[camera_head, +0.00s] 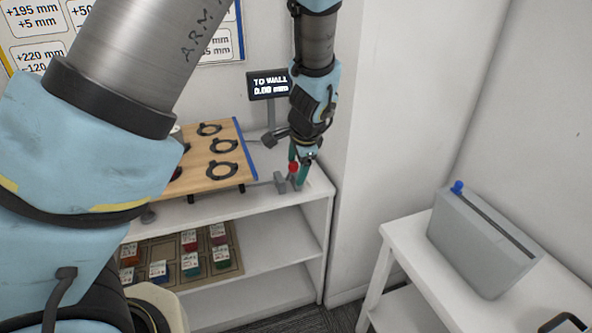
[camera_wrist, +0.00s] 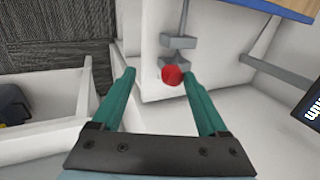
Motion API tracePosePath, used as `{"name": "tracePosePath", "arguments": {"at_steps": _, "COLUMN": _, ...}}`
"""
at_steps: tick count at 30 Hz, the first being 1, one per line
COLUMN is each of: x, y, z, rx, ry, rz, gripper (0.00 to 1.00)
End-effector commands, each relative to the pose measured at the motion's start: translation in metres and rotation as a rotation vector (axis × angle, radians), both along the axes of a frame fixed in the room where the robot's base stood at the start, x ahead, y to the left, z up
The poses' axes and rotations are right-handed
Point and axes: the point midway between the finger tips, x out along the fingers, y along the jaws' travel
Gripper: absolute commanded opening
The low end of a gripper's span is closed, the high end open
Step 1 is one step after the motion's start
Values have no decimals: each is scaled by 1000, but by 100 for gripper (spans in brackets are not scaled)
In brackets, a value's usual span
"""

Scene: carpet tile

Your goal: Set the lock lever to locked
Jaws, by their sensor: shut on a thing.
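The lock lever is a grey bar with a red knob (camera_head: 293,167) at the right end of the white shelf top, beside the wooden board. In the wrist view the red knob (camera_wrist: 172,75) shows between my green fingers, nearer the right fingertip, with grey blocks and a rod behind it. The exact contact on the left finger is hard to see. No locked or unlocked marking is legible.
The wooden board (camera_head: 225,184) with black rings and a blue edge stands left of my gripper. A small display (camera_head: 268,84) reading "TO WALL 0.00 mm" stands behind. A wall is close on the right. A grey box (camera_head: 480,245) sits on a white table at right.

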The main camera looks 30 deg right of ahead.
Motion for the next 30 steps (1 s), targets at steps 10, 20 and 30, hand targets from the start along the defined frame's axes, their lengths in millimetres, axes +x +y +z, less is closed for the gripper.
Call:
{"name": "tracePosePath", "arguments": {"at_steps": 10, "x": -27, "y": 2, "z": 60, "rx": -5, "ry": 1, "rz": -2, "gripper": 68}}
{"name": "tracePosePath", "arguments": {"at_steps": 20, "x": -36, "y": 4, "z": 83, "rx": -2, "ry": 0, "rz": -1, "gripper": 68}}
{"name": "tracePosePath", "arguments": {"at_steps": 30, "x": -36, "y": 4, "z": 82, "rx": -2, "ry": 0, "rz": -1, "gripper": 68}}
